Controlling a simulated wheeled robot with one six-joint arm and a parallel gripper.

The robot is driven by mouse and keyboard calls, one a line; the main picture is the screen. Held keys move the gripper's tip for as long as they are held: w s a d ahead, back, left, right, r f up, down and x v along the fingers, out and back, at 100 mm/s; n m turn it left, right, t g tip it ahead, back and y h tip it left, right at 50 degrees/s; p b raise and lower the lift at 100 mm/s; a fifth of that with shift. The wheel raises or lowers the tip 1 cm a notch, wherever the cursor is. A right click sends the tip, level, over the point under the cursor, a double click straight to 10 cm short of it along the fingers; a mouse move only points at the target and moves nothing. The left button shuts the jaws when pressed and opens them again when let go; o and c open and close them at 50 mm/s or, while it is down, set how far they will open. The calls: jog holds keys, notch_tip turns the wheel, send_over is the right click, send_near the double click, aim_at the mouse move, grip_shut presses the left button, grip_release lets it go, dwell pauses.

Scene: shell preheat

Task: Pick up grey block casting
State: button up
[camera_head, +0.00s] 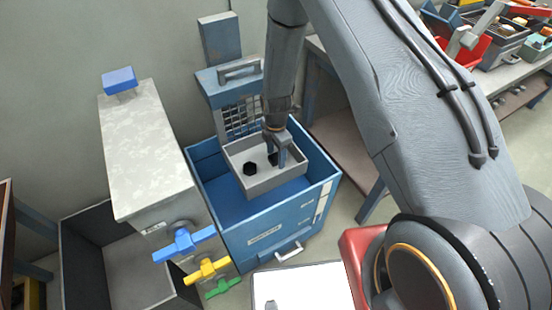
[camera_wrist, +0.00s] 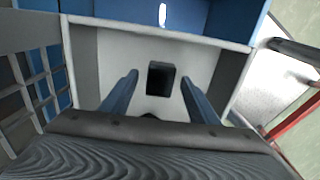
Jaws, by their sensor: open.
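The grey block casting is a dark, roughly square block (camera_wrist: 161,79) on the pale floor of a shallow grey tray (camera_wrist: 225,83). In the head view the tray (camera_head: 275,186) sits in a blue bin, and the dark block (camera_head: 272,159) shows partly behind my gripper (camera_head: 283,160). In the wrist view my gripper (camera_wrist: 159,80) is open, with one finger on each side of the block and gaps to both. A second dark, many-sided piece (camera_head: 249,169) lies in the tray to the left. Only a sliver of a dark shape shows at the wrist view's lower middle.
The blue bin (camera_head: 315,205) surrounds the tray, with a mesh panel (camera_head: 243,118) behind. A grey cabinet (camera_head: 147,150) with coloured valve handles stands left. A white-topped surface (camera_head: 305,288) and a red item (camera_head: 355,250) are in front. Cluttered benches stand right.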

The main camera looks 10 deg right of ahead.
jog(key=shift+c, duration=0.5)
jog(key=c, duration=1.1)
jog(key=shift+r, duration=0.15)
